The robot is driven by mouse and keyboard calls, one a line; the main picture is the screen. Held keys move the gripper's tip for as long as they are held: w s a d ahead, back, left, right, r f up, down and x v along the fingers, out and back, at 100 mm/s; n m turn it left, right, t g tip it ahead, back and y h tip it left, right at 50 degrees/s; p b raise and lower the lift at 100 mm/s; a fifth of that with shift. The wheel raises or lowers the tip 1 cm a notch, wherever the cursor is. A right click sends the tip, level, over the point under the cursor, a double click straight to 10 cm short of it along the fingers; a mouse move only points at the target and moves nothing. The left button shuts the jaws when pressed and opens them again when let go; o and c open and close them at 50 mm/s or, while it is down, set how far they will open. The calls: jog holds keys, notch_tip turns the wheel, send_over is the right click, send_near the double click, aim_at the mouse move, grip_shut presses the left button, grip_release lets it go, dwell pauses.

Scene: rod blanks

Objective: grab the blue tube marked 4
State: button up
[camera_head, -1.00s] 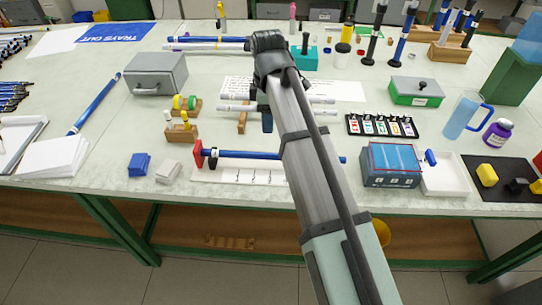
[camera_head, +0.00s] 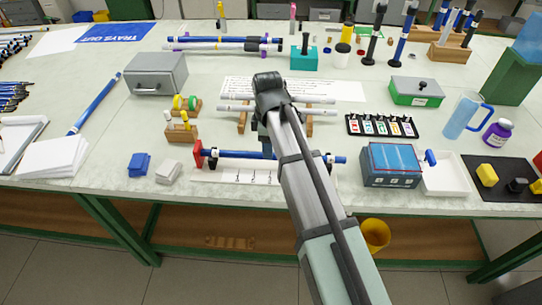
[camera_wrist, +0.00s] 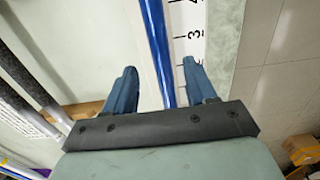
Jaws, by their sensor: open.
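A blue tube (camera_head: 229,154) lies along a white board with a printed number scale (camera_head: 210,175), its left end near a red upright stop (camera_head: 198,153). In the head view my arm hides part of the tube and most of my gripper (camera_head: 267,148). No mark 4 is readable on the tube itself.
White rods (camera_head: 315,112) lie on wooden supports just behind. Another blue tube (camera_head: 97,103) lies at the left. A blue-topped box (camera_head: 391,165) stands to the right; blue (camera_head: 139,163) and grey (camera_head: 168,172) blocks lie front left. More rods (camera_head: 205,39) lie at the back.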

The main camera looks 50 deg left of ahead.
notch_tip(320, 180, down, 3)
jog(key=shift+s+d+f, duration=0.1)
jog(key=shift+f, duration=0.1)
grip_shut()
dwell(0.5)
